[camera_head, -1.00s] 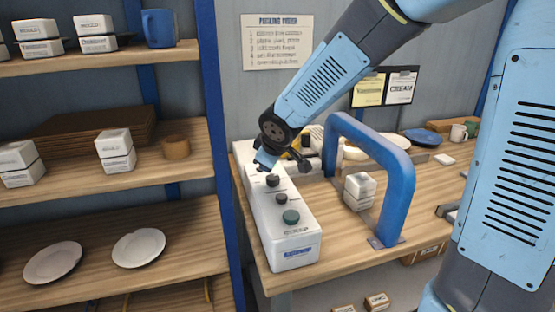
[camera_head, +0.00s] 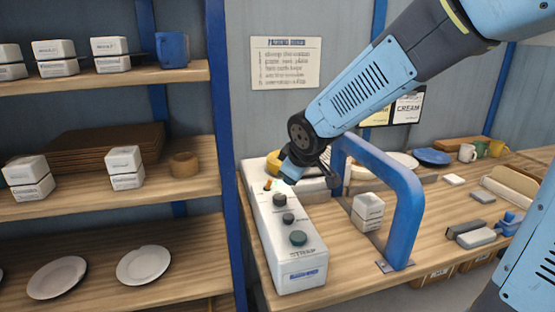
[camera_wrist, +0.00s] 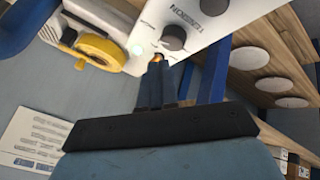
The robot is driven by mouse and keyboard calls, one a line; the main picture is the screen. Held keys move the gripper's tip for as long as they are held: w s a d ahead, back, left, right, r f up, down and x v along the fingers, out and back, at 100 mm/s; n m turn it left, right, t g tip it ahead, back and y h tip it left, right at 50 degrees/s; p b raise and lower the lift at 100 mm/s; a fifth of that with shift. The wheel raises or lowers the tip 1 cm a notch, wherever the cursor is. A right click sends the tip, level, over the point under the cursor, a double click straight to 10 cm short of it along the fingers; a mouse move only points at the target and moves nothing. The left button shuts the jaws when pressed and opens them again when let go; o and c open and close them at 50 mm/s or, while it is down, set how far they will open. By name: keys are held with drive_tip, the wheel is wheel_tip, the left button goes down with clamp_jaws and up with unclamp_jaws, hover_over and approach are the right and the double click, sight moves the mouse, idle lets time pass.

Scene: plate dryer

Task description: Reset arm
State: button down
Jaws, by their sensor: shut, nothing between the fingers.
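My gripper (camera_head: 288,176) hangs at the end of the blue arm over the far part of a white strap machine (camera_head: 290,250). Its fingers are together and hold nothing; they also show in the wrist view (camera_wrist: 157,68). In that view the fingertips are close to a small orange part (camera_wrist: 158,57) on the machine, next to a dark knob (camera_wrist: 173,37). I cannot tell whether they touch it. The machine has dark knobs (camera_head: 279,200) and a green knob (camera_head: 298,238) on top.
A blue arch frame (camera_head: 404,200) stands right of the machine, with stacked white boxes (camera_head: 368,208) beside it. A yellow tape roll (camera_wrist: 100,50) is behind the machine. Shelving with plates (camera_head: 143,264) is at the left. Mugs, plates and tools lie on the bench (camera_head: 430,240) at the right.

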drive_tip(key=s+d+r+m, duration=0.2)
drive_tip(key=s+d+m, duration=0.2)
drive_tip(key=s+d, duration=0.2)
drive_tip(key=s+d+r+m+g+h, duration=0.1)
drive_tip(key=s+d+r+m, duration=0.2)
drive_tip(key=s+d, duration=0.3)
drive_tip(key=s+d+r+m+h, duration=0.1)
drive_tip(key=s+d+r+m, duration=0.2)
drive_tip(key=s+d, duration=0.3)
drive_tip(key=shift+s+r+m, duration=0.15)
drive_tip(key=shift+s+m, duration=0.65)
drive_tip(key=shift+s, duration=0.45)
